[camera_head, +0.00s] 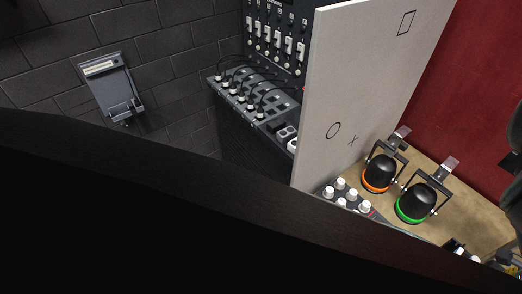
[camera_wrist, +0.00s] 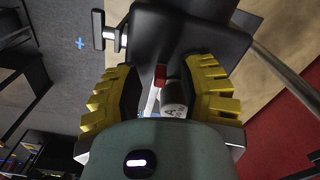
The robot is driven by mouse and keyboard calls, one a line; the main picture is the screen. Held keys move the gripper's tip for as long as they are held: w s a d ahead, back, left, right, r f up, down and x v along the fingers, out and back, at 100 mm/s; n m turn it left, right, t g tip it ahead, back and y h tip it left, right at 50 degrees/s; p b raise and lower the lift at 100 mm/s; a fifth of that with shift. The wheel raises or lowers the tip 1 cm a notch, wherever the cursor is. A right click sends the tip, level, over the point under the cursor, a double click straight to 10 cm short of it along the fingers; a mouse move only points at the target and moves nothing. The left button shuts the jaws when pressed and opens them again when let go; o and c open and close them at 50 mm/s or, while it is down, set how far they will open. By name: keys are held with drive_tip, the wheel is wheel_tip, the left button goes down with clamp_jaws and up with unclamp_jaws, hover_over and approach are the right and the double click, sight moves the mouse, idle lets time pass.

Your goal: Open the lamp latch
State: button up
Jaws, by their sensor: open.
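In the wrist view my gripper (camera_wrist: 160,98) is open, with a yellow ridged finger on each side. Between the fingers show a small red piece (camera_wrist: 160,76) and a grey cylinder (camera_wrist: 174,96) marked "A". A black housing (camera_wrist: 190,25) is just beyond the fingertips, with a T-shaped knob (camera_wrist: 106,37) at its left. I cannot tell whether the fingers touch it or which part is the latch. In the head view, one black lamp has an orange ring (camera_head: 377,181) and another a green ring (camera_head: 411,212). Both stand on a wooden surface.
A pale panel (camera_head: 352,75) with a square, circle and cross stands left of the lamps. White knobs (camera_head: 341,184) sit below it. A dark console (camera_head: 250,95) with switches is behind. A red wall (camera_head: 470,90) is at right. A large dark shape blocks the lower left.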

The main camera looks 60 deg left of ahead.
clamp_jaws()
idle(0.4)
